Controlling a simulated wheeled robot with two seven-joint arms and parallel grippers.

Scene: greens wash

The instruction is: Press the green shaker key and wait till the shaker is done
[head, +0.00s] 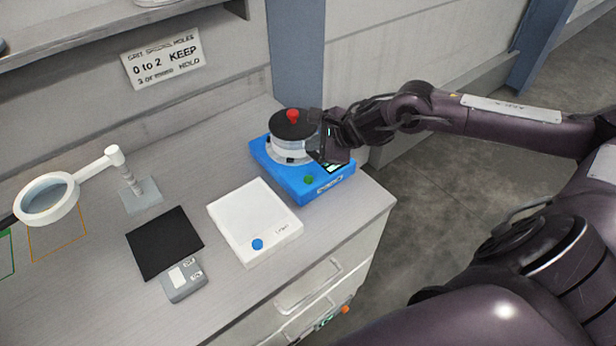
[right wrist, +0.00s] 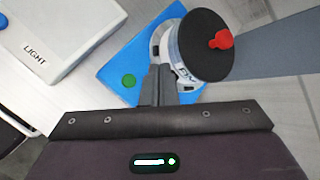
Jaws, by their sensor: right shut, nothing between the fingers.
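The blue shaker (head: 282,178) stands near the back right of the bench. A pale round vessel with a black lid and red knob (head: 292,115) sits on it. The green key (head: 308,180) is on the shaker's top near its front edge and is uncovered; it also shows in the right wrist view (right wrist: 129,80). A small display on the shaker is partly hidden by my gripper. My right gripper (head: 322,155) is shut and empty, over the shaker beside the vessel. In the right wrist view its fingertips (right wrist: 158,70) lie just right of the green key, apart from it.
A white light box (head: 238,205) with a blue button stands left of the shaker. Further left are a black mat (head: 165,243), a small grey device (head: 184,281) and a magnifier lamp (head: 47,199). A sign (head: 163,59) hangs on the wall behind.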

